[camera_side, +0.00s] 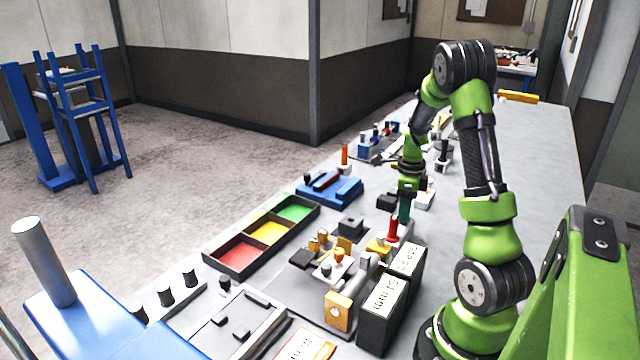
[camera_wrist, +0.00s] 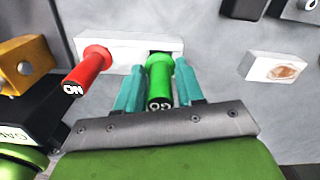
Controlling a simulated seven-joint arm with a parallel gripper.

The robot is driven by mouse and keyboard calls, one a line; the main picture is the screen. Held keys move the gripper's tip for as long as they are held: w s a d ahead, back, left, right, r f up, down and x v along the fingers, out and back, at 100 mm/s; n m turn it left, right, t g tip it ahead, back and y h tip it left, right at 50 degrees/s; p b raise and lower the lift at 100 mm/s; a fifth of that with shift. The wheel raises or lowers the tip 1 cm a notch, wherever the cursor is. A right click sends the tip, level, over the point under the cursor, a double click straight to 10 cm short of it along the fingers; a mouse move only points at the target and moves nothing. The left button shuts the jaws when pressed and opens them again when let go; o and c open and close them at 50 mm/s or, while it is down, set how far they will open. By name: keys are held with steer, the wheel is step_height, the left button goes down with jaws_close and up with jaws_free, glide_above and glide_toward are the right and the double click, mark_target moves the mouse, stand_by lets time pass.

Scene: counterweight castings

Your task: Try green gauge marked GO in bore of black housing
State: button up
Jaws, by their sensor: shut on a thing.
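The green gauge (camera_wrist: 159,80) marked GO stands between the teal fingers of my gripper (camera_wrist: 158,88) in the wrist view. The fingers are shut on its sides. Its far end is at a dark slot in a white rack (camera_wrist: 120,52); I cannot tell how much of it is still inside. In the side view my gripper (camera_side: 405,207) is low over the bench, and the fingers hide most of the gauge. A black block (camera_side: 387,202), perhaps the housing, sits just left of my gripper; a dark block (camera_wrist: 243,7) shows at the wrist view's top edge. No bore is visible in either.
A red gauge (camera_wrist: 90,62) marked NO stands close left in the same rack. A white block with an orange mark (camera_wrist: 275,68) lies to the right. Black labelled boxes (camera_side: 392,300) and a red-yellow-green tray (camera_side: 212,252) stand nearer the side camera.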

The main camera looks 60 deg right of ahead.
steer(key=r, duration=0.7)
steer(key=shift+w+a+r, duration=0.1)
steer(key=shift+w+r, duration=0.15)
steer(key=shift+r, duration=0.15)
steer(key=w+a+n, duration=0.6)
steer(key=w+a, duration=0.1)
steer(key=w, duration=0.4)
steer(key=shift+w, duration=0.25)
steer(key=shift+f, duration=0.15)
steer(key=shift+f, duration=2.3)
steer(key=shift+f, duration=0.85)
stand_by(1.3)
steer(key=shift+r, duration=0.15)
steer(key=shift+r, duration=0.45)
